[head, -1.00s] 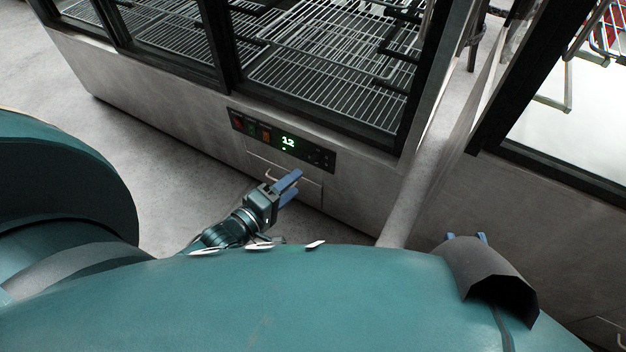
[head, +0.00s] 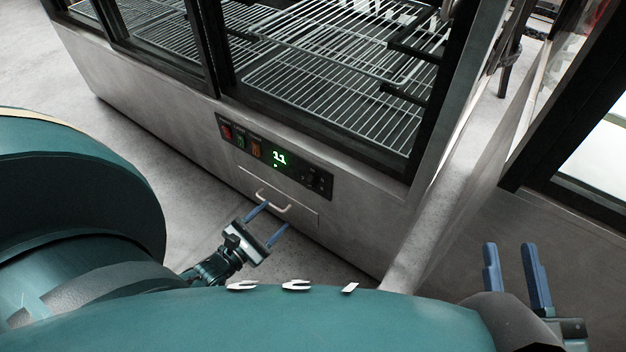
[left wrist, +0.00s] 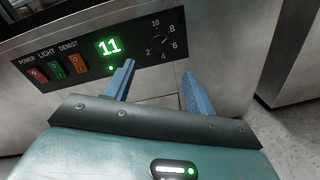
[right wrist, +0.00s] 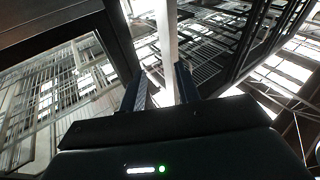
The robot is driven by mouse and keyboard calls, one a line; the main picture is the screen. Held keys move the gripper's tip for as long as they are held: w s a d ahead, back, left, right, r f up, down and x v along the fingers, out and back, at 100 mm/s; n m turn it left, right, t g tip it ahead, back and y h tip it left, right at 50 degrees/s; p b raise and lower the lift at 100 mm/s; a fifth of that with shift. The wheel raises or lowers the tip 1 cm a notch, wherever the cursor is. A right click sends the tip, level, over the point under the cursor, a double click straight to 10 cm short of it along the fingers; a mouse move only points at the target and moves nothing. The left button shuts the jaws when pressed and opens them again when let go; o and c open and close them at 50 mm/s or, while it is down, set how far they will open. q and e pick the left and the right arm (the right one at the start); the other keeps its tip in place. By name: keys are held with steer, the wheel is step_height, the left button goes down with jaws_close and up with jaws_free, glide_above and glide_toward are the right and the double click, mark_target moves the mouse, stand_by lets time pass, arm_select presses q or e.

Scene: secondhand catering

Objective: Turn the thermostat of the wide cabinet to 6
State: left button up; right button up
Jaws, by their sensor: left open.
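The wide cabinet (head: 200,130) has a black control panel (head: 233,150) low on its front. The green display (head: 279,158) reads 11, also in the left wrist view (left wrist: 109,46). My left gripper (head: 275,217) is open and empty in front of the drawer handle below the panel. In the left wrist view its fingers (left wrist: 158,70) point toward the panel below the dial. My right gripper (head: 510,247) is open and empty, away from the panel.
Red, green and orange switches (left wrist: 57,66) sit left of the display. A pale handle (head: 273,203) sticks out below the panel. Another cabinet (head: 575,190) stands at the right, across a narrow gap. The floor (head: 150,160) in front is clear.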

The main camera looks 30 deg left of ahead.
arm_select(q)
steer(key=b, duration=0.2)
glide_toward(307, 185)
steer(key=w, duration=0.4)
steer(key=w+b, duration=0.1)
steer(key=w+d, duration=0.1)
steer(key=w, duration=0.1)
steer(key=shift+w, duration=0.35)
steer(key=shift+w+b, duration=0.35)
steer(key=shift+w, duration=0.2)
arm_select(e)
steer(key=shift+w+r+n+t+y, duration=0.2)
steer(key=shift+r+n+t+y, duration=0.2)
steer(key=shift+r+y, duration=0.3)
steer(key=shift+w+r+n+t+y, duration=0.15)
steer(key=shift+r+n+t+y, duration=0.15)
steer(key=shift+r+n+y, duration=0.35)
arm_select(q)
steer(key=shift+c, duration=0.5)
arm_select(e)
steer(key=shift+r, duration=0.1)
arm_select(q)
steer(key=c, duration=0.9)
steer(key=shift+o, duration=0.2)
